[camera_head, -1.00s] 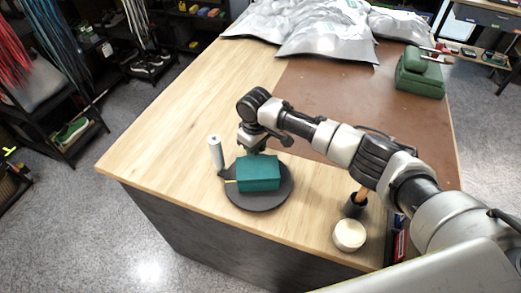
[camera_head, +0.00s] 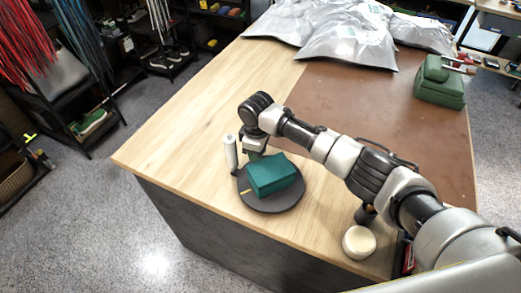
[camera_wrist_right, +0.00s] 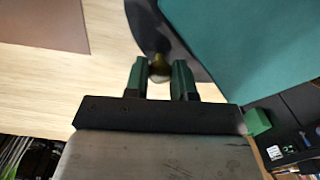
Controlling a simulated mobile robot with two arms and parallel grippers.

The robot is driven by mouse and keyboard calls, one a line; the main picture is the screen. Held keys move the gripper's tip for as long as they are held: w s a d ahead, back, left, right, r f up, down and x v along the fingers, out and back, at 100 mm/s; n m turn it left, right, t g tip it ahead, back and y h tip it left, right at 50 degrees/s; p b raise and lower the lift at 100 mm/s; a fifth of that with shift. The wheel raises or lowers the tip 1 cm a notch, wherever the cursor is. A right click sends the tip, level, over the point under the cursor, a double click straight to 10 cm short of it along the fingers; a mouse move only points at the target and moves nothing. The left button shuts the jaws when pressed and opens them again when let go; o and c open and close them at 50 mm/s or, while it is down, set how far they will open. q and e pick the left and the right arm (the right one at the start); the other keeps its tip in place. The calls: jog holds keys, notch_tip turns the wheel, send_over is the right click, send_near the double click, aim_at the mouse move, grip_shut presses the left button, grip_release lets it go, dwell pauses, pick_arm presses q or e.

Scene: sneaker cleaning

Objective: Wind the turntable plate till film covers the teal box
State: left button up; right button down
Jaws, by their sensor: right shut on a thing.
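The teal box (camera_head: 272,174) sits on the dark round turntable plate (camera_head: 285,204), turned at a slant. Its visible faces look plain teal. A yellow mark (camera_head: 246,191) shows on the plate left of the box. A white upright roll (camera_head: 231,152) stands at the plate's left edge. My right gripper (camera_head: 254,154) is at the plate's far edge, behind the box. In the right wrist view its green fingers (camera_wrist_right: 159,78) are shut on a small brassy knob (camera_wrist_right: 158,66) by the plate's edge, with the box (camera_wrist_right: 255,40) close by. My left gripper is not in view.
A cream round pad (camera_head: 358,242) lies near the front right under my right arm. Silver bags (camera_head: 345,40) lie at the back, and a green device (camera_head: 440,85) stands at the far right on the brown mat (camera_head: 350,100). The wooden tabletop (camera_head: 190,130) left of the plate is clear.

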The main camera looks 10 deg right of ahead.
jog(key=shift+a+r+n, duration=0.1)
jog(key=shift+a+n, duration=0.25)
jog(key=shift+n, duration=0.15)
dwell(0.3)
jog(key=c, duration=0.9)
grip_release()
notch_tip(320, 180, up, 11)
jog(key=shift+f+b, duration=0.1)
jog(key=shift+b, duration=0.9)
